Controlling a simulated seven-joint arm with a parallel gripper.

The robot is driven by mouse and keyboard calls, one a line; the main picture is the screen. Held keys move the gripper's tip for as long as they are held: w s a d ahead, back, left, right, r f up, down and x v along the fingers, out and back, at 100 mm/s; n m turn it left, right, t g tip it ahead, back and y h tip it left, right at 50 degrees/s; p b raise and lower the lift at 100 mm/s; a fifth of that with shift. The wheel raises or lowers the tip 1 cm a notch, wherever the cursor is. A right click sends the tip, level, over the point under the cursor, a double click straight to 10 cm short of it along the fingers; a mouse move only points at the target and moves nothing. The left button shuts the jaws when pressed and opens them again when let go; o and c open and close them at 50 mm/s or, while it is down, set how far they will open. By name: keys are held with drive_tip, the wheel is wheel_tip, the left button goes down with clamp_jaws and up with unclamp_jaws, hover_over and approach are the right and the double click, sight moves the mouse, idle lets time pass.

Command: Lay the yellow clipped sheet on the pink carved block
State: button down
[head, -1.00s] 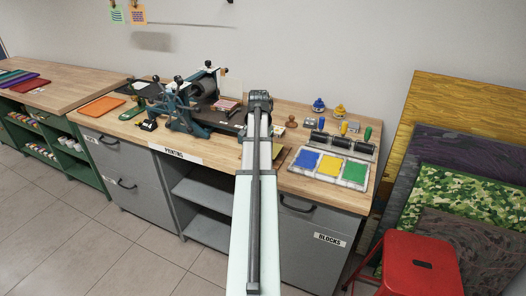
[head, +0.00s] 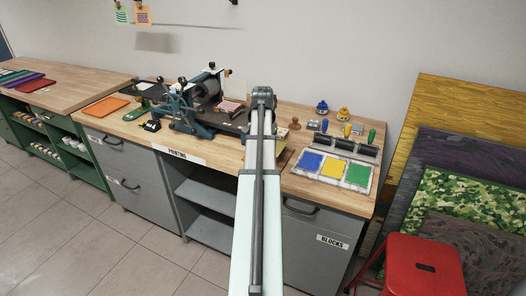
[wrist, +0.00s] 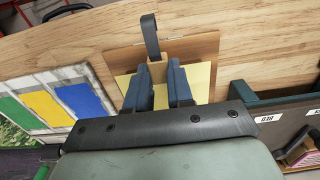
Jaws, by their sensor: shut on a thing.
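In the wrist view the yellow sheet (wrist: 199,80) lies over a brown board (wrist: 203,46) on the wooden worktop. My gripper (wrist: 158,75), with two blue fingers, is over the sheet and shut on a narrow tan piece between them, which looks like the sheet's clip. A dark hooked strip (wrist: 150,36) rises beyond the fingertips. The fingers hide part of the sheet.
The press (head: 200,100) stands left of my arm, its labelled dark bed edge (wrist: 277,124) close by in the wrist view. An ink tray (head: 331,169) with blue, yellow and green pads lies to the right. A red stool (head: 424,264) stands in front at right.

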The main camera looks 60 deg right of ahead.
wheel_tip(320, 180, up, 7)
drive_tip(key=shift+f, duration=0.2)
drive_tip(key=shift+r, duration=0.4)
drive_tip(key=shift+w+r, duration=0.2)
drive_tip(key=shift+r, duration=0.05)
drive_tip(key=w+d+r, duration=0.2)
drive_tip(key=w+d, duration=0.2)
drive_tip(key=w, duration=0.4)
drive_tip(key=w+d+r, duration=0.3)
drive_tip(key=w+d, duration=0.2)
drive_tip(key=w, duration=0.4)
drive_tip(key=w+d+r, duration=0.3)
drive_tip(key=w+d, duration=0.1)
drive_tip(key=w, duration=0.5)
drive_tip(key=shift+d, duration=0.25)
drive_tip(key=shift+f, duration=0.1)
